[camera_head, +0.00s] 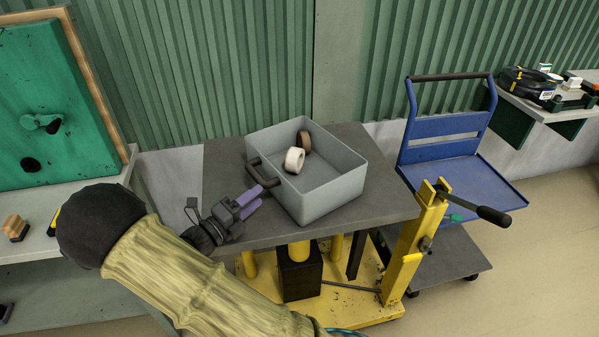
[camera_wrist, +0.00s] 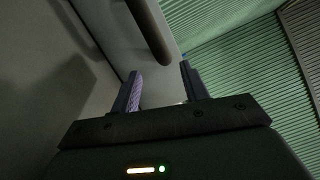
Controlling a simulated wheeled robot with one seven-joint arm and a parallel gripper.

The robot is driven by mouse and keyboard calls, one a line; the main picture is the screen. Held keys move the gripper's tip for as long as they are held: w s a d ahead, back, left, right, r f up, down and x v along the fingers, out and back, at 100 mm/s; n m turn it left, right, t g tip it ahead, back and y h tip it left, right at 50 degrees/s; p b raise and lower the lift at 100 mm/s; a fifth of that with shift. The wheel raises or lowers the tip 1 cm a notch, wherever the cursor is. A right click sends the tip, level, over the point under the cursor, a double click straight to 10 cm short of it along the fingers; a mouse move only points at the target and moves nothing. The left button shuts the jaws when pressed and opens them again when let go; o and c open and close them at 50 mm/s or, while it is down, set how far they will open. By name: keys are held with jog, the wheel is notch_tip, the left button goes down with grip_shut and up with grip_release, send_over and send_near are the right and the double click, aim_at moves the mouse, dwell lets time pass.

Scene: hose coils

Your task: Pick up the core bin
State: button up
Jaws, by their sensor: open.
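The core bin (camera_head: 335,196) is a grey open box with a dark bar handle (camera_head: 264,173) on its left side. It stands on a grey lift table (camera_head: 225,165). A white roll (camera_head: 294,160) and a brown roll (camera_head: 304,141) lie inside it. My gripper (camera_head: 254,201) is at the bin's left side, just in front of the handle, its purple fingers pointing at the bin. In the wrist view, the fingers (camera_wrist: 162,88) are apart with nothing clearly between them. The dark handle (camera_wrist: 150,35) shows just beyond the fingertips, against the bin's grey wall (camera_wrist: 105,25).
A blue cart (camera_head: 445,150) stands right of the table. The table's yellow post (camera_head: 415,245) and black lever rise at its front right. A shelf with a black hose coil (camera_head: 527,83) is at far right. A green board (camera_head: 50,110) stands at left. Bare tabletop surrounds the bin.

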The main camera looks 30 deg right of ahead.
aim_at(268, 186)
jog(key=shift+d, duration=0.1)
jog(key=x, duration=0.5)
jog(key=shift+r, duration=0.3)
jog(key=shift+c, duration=0.3)
grip_shut()
jog(key=shift+r, duration=0.1)
dwell(1.3)
